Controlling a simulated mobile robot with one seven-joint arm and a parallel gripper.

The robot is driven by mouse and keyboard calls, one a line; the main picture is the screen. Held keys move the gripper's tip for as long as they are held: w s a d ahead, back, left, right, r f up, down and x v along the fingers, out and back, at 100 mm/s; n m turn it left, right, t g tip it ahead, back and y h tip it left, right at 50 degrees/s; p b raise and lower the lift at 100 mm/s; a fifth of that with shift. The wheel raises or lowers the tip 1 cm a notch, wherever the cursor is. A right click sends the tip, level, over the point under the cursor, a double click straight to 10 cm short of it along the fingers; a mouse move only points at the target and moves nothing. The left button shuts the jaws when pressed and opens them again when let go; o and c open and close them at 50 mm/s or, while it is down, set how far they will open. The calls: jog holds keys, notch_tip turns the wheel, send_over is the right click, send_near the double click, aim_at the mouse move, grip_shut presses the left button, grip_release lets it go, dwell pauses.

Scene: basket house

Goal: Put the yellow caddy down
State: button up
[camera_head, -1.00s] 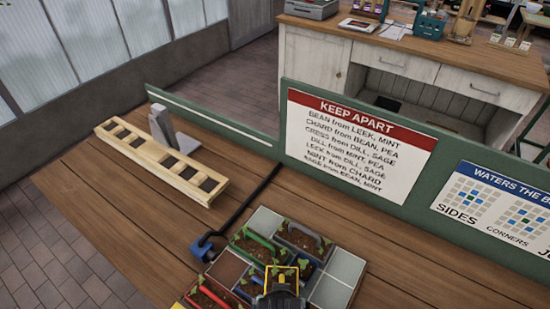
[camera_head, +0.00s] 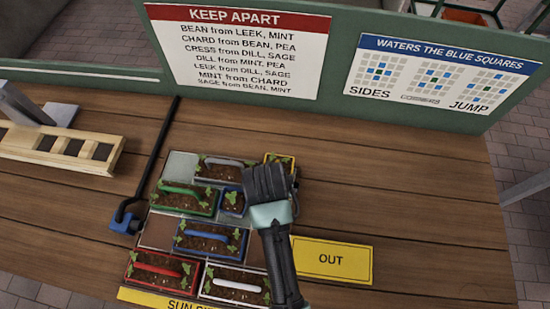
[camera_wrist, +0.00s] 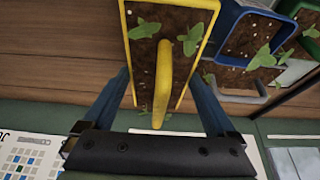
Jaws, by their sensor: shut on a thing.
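The yellow caddy (camera_head: 287,157) shows at the far right corner of the planter grid in the head view, largely hidden by my gripper (camera_head: 268,183). In the wrist view the yellow caddy (camera_wrist: 191,92) holds soil and green seedlings and has a yellow handle (camera_wrist: 163,80). My gripper (camera_wrist: 163,98) is shut on it, with a blue finger on each side. The caddy looks nearer the wrist camera than its neighbours. I cannot tell whether its base touches the grid.
A small blue caddy (camera_head: 232,203) and a grey caddy (camera_head: 224,171) stand close by. Green (camera_head: 185,199), long blue (camera_head: 210,241), red (camera_head: 161,270) and white (camera_head: 235,286) caddies fill other cells. A yellow OUT plate (camera_head: 332,261) lies right. A green sign board (camera_head: 335,75) stands behind.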

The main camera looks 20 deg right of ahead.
jog(key=shift+f, duration=2.5)
jog(key=shift+f, duration=0.1)
jog(key=o, duration=1.3)
